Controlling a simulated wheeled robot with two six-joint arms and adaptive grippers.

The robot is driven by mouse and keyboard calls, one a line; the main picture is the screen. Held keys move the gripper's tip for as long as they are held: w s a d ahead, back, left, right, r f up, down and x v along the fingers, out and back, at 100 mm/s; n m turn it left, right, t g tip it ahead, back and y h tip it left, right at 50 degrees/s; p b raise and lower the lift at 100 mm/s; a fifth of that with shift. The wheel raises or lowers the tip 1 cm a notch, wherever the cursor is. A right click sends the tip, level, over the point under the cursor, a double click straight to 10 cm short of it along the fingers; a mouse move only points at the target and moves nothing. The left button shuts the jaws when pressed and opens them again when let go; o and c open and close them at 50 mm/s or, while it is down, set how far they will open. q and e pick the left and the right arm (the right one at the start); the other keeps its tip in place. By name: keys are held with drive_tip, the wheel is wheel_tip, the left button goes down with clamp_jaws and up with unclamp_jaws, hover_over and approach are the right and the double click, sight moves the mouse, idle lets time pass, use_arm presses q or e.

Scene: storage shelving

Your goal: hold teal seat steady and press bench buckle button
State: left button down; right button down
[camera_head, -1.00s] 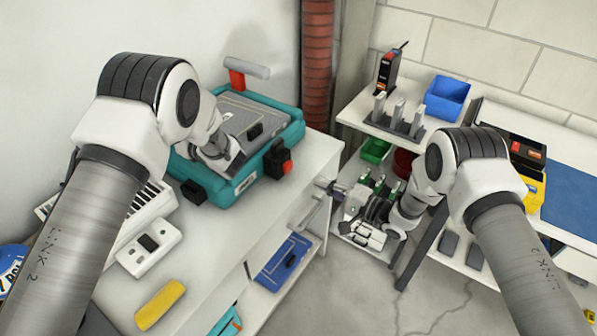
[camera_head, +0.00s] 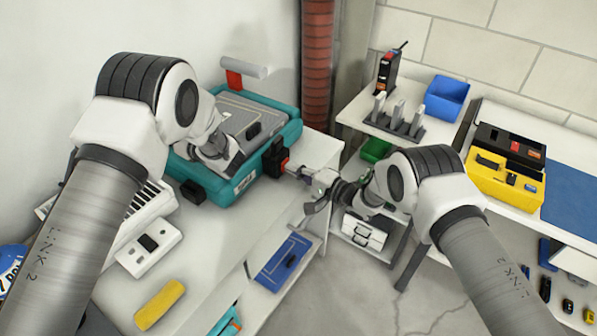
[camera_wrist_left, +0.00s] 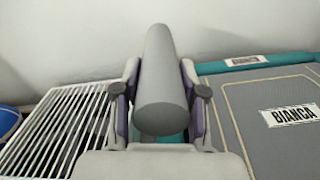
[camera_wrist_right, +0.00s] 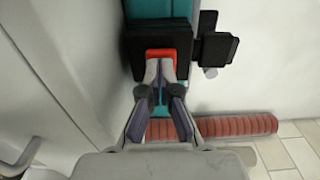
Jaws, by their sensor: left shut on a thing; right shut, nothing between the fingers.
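The teal seat (camera_head: 216,190) with a grey padded top (camera_head: 255,110) rests on the white bench at the left. A black buckle (camera_head: 273,158) with a red button sits at its right front corner. The red button (camera_wrist_right: 160,54) shows in the right wrist view. My left gripper (camera_wrist_left: 160,85) is shut around a grey cylindrical bar (camera_wrist_left: 163,60) beside the seat's teal edge; its fingers are mostly hidden in the head view. My right gripper (camera_head: 293,170) is shut and empty, its tips at the red button. I cannot tell if the button is pressed in.
A white meter (camera_head: 149,247), a yellow block (camera_head: 160,305) and a white rack (camera_wrist_left: 65,125) lie near the seat. A red ribbed pipe (camera_head: 316,70) stands behind. A shelf with a blue bin (camera_head: 447,97) and a yellow case (camera_head: 505,190) are at the right.

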use_arm(q)
drive_tip(key=shift+w+d, duration=0.1)
drive_tip(key=shift+d, duration=0.2)
use_arm(e)
drive_tip(key=shift+s+a+r, duration=0.1)
drive_tip(key=shift+s+a, duration=0.05)
drive_tip(key=shift+a, duration=0.3)
use_arm(q)
drive_tip(key=shift+a, duration=0.15)
use_arm(e)
drive_tip(key=v, duration=1.4)
drive_tip(key=shift+w+d, duration=0.3)
drive_tip(key=shift+d, duration=0.15)
use_arm(q)
drive_tip(key=c, duration=0.6)
unclamp_jaws()
use_arm(e)
drive_tip(key=shift+f, duration=0.2)
